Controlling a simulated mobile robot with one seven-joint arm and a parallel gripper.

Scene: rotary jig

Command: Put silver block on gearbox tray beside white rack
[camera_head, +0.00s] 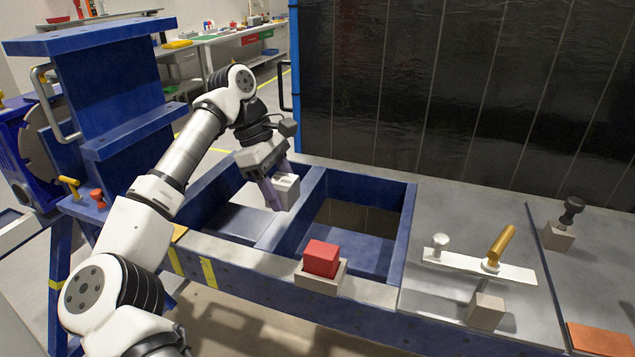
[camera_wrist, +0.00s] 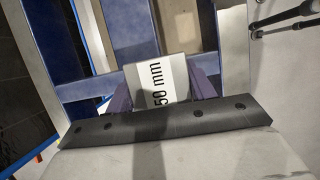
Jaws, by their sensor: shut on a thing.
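A silver block (camera_head: 287,188) is held between the purple fingers of my gripper (camera_head: 276,192), above the left part of the blue frame (camera_head: 412,215). In the wrist view the silver block (camera_wrist: 158,78) shows a pale face marked "50 mm", with a finger of my gripper (camera_wrist: 163,92) on each side. It is clear of the surfaces below as far as I can tell. I cannot pick out the gearbox tray or the white rack with certainty.
A red block (camera_head: 322,257) sits in a grey holder on the frame's front rail. A white bar with an orange handle (camera_head: 501,245) lies at the right. A black-knobbed block (camera_head: 559,235) and an orange plate (camera_head: 598,339) are farther right. A tall blue stand (camera_head: 110,85) is at left.

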